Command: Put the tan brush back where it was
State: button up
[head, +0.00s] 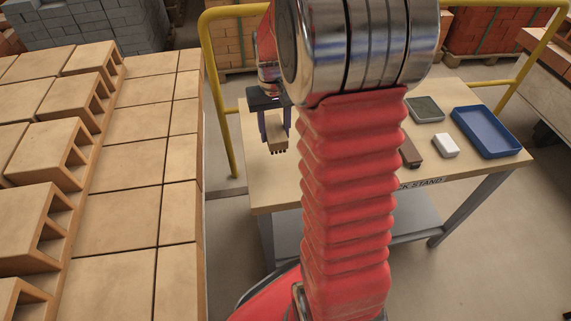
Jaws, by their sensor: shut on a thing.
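My gripper (274,122) is at the back left of the work stand, in the head view. It is shut on the tan brush (277,136), with one dark finger on each side. The brush hangs with its dark bristles downward over the wooden stand top (262,180). I cannot tell whether the bristles touch the top. My red arm sleeve hides the middle of the stand.
Right of my arm, a brown block-like item (411,153), a white block (445,145), a dark grey pad (425,109) and a blue tray (487,131) lie on the stand. Yellow rails (214,80) flank it. Hollow bricks (45,150) fill the left side.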

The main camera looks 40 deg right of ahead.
jog(key=shift+s+d+r+m, duration=0.2)
jog(key=shift+s+d+m, duration=0.2)
jog(key=shift+s+d, duration=0.8)
jog(key=shift+f, duration=0.15)
jog(key=shift+w+f, duration=0.1)
jog(key=shift+f, duration=2.9)
jog(key=shift+f, duration=0.1)
jog(key=shift+f, duration=1.8)
jog(key=o, duration=1.1)
jog(key=shift+f, duration=0.1)
